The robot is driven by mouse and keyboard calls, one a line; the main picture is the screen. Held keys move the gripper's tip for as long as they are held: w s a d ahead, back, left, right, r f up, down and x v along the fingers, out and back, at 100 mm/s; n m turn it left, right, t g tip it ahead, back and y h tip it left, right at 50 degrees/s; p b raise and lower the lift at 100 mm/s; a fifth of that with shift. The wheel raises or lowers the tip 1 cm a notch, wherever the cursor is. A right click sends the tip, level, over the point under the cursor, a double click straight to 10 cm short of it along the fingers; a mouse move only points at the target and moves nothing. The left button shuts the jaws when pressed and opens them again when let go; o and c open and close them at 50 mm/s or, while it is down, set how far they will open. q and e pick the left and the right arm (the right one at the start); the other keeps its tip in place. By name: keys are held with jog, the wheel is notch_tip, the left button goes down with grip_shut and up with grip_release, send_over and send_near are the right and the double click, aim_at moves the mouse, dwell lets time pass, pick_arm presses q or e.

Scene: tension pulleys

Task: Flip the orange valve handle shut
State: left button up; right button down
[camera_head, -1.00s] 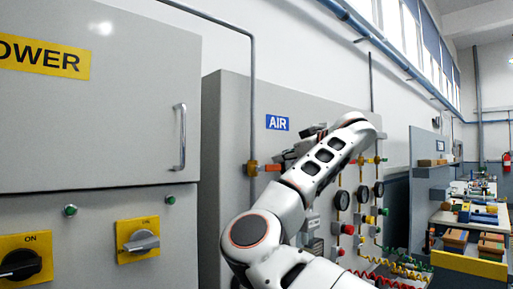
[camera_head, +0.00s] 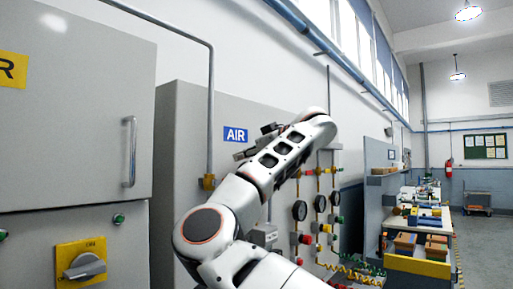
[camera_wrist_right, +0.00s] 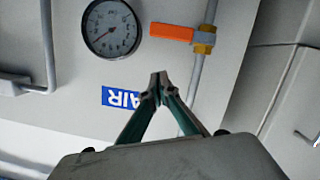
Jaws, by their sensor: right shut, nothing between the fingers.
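The orange valve handle (camera_wrist_right: 171,32) shows in the right wrist view, on a brass valve (camera_wrist_right: 204,40) on a grey pipe. The handle points sideways, crosswise to the pipe. In the head view the brass valve (camera_head: 208,182) shows beside my right arm; the handle does not show there and seems to be behind the arm. My right gripper (camera_wrist_right: 158,82) is shut and empty. In the wrist view its fingertips are apart from the handle and overlap the blue AIR sign's edge. In the head view the right gripper (camera_head: 264,134) is partly covered by its own wrist. My left gripper is not in view.
The AIR sign (camera_head: 236,135) is on a grey panel. A round gauge (camera_wrist_right: 111,27) is near the handle in the wrist view. Gauges, knobs and hoses (camera_head: 320,203) are right of my arm. A grey power cabinet (camera_head: 78,130) stands left. Workbenches are far right.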

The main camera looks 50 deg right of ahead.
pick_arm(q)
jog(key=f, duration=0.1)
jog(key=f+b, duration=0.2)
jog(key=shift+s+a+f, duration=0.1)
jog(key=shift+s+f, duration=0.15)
pick_arm(e)
jog(key=v, duration=0.8)
jog(key=shift+s+d, duration=0.25)
jog(key=shift+d, duration=0.1)
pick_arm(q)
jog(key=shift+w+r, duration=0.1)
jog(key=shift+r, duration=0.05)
pick_arm(e)
jog(key=shift+f, duration=0.1)
